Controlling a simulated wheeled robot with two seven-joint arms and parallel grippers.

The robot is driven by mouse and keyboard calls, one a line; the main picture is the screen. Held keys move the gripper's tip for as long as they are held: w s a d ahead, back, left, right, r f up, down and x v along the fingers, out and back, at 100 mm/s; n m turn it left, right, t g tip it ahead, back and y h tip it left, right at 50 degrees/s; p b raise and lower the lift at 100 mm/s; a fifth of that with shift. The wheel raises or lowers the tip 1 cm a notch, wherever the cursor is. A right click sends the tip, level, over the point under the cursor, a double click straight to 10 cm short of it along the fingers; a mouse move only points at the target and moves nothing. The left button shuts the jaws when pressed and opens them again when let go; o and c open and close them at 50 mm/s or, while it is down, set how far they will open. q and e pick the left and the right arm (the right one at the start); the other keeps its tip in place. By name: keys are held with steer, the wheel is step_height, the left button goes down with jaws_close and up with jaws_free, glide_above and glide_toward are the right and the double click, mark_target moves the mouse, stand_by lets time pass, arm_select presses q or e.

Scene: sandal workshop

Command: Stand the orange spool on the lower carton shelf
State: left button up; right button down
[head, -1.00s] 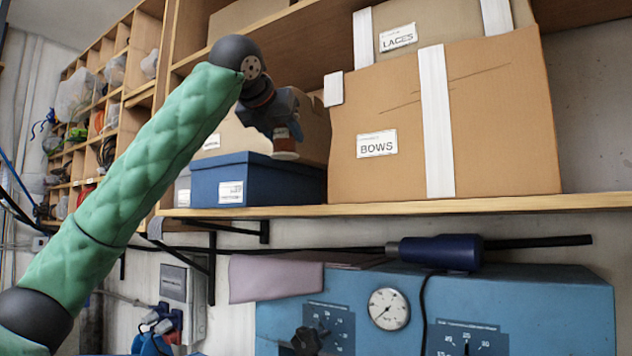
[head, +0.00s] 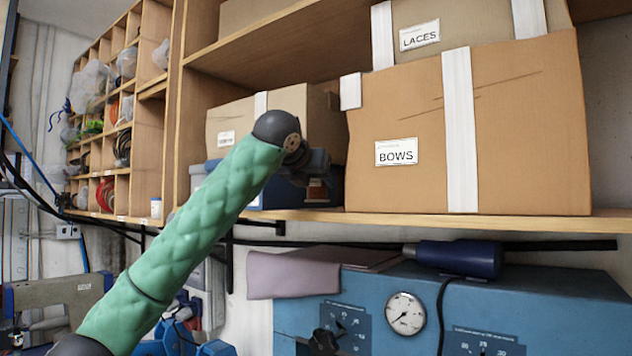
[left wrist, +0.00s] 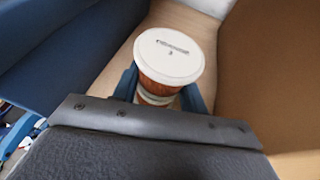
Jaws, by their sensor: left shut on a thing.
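The orange spool (left wrist: 157,88) is upright in the left wrist view, with a white round top and an orange-brown body. My left gripper (left wrist: 160,92) is shut on it, one blue finger on each side. In the head view the spool (head: 317,190) shows small below my left gripper (head: 316,181), just above the front edge of the lower carton shelf (head: 420,220). I cannot tell whether its base touches the shelf board. My right gripper is not in view.
The BOWS carton (head: 520,130) stands right of the spool. A blue box (head: 255,201) and a brown carton (head: 228,125) are to the left and behind. Below the shelf are a blue machine (head: 540,300) with a gauge and a dark blue cylinder (head: 460,257).

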arm_select(q)
steer(key=shift+w+f+p, duration=0.15)
steer(key=shift+f+p, duration=0.2)
steer(key=shift+f, duration=0.5)
steer(key=shift+f, duration=0.15)
steer(key=o, duration=1)
